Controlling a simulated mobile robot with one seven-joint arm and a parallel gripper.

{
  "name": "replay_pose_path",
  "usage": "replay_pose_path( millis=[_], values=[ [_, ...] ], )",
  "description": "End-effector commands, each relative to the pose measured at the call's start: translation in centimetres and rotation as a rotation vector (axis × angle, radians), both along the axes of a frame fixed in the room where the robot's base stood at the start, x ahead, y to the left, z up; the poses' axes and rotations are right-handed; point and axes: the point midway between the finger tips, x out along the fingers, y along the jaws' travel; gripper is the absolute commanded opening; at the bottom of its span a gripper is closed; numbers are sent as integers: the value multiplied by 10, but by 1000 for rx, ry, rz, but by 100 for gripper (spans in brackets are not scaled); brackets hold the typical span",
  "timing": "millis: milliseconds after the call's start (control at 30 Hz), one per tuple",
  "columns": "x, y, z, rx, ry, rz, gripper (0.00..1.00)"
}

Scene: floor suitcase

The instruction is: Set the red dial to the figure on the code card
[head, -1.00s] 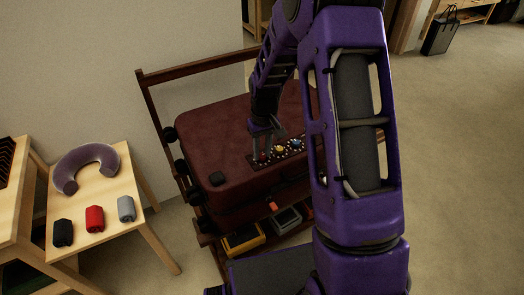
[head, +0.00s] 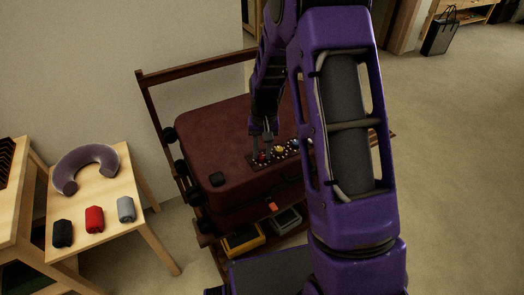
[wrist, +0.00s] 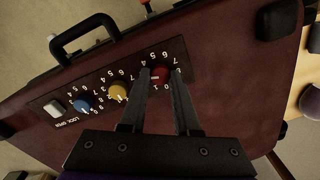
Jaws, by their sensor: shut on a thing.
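The red dial (wrist: 160,73) sits at one end of a dark lock panel (wrist: 100,95) with white figures around each dial. It also shows in the head view (head: 262,156) on top of the dark red suitcase (head: 215,125). My gripper (wrist: 161,76) is shut on the red dial, one finger on each side of it. In the head view my gripper (head: 262,145) points down at the panel. The fingers hide some figures and I cannot read the dial's setting. A yellow dial (wrist: 118,91) and a blue dial (wrist: 85,103) are beside it. I make out no code card.
A black handle (wrist: 82,35) stands out from the suitcase's side. A small table (head: 125,185) on the left holds a neck pillow (head: 77,172) and several rolled items.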

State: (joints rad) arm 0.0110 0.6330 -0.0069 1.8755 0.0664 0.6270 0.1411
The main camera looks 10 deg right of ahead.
Motion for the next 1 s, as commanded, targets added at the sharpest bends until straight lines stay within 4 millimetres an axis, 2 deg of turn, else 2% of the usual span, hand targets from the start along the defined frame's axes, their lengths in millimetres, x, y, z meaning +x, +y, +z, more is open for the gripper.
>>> replay_pose_path(
  millis=[200, 233, 367, 633, 767, 867, 1000],
  values=[
    [0, 0, 1, 0, -1, 1, 0],
    [0, 0, 1, 0, -1, 1, 36],
    [0, 0, 0, 0, -1, 1, 59],
    [0, 0, 0, 0, 0, 1, 60],
    [0, 0, 7, 0, -1, 1, 60],
    [1, -1, 22, 0, -4, 1, 60],
    [1, -2, 54, 0, -6, 1, 60]
  ],
)
